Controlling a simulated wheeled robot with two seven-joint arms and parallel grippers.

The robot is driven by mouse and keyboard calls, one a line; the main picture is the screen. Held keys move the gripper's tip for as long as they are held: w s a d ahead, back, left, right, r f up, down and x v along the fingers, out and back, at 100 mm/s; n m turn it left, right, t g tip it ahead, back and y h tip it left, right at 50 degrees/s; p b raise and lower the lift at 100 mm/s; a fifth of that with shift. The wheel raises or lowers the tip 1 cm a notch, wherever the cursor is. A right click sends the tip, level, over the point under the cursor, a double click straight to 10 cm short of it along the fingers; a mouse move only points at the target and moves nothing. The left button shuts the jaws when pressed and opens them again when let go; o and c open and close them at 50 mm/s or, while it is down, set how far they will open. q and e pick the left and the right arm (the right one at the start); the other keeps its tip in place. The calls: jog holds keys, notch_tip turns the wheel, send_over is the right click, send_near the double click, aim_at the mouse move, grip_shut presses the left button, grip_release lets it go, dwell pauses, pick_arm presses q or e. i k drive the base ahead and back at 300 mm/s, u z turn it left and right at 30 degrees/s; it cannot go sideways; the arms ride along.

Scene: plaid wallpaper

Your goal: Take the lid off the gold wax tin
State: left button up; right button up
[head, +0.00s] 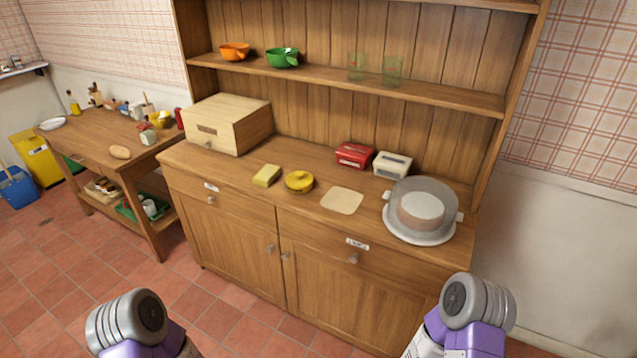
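The gold wax tin (299,185) is a small round yellow-gold tin on the dresser's counter, near the front edge left of centre. Its top looks covered, with a small raised part on it; I cannot tell the lid's edge from the body clearly. My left arm shows at the bottom left and my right arm at the bottom right, both in front of the dresser and well apart from the tin. The fingers of both grippers do not show in the head view.
On the wooden dresser (230,222), a yellow block (267,175) lies just left of the tin and a beige mat (342,200) to its right. A domed cake dish (421,208), red box (354,155), cream box (392,164) and wooden bread bin (226,124) stand around. A side table (90,140) is left.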

aim_at(297, 179)
jog(key=u, duration=1.1)
jog(key=i, duration=2.3)
jog(key=z, duration=2.1)
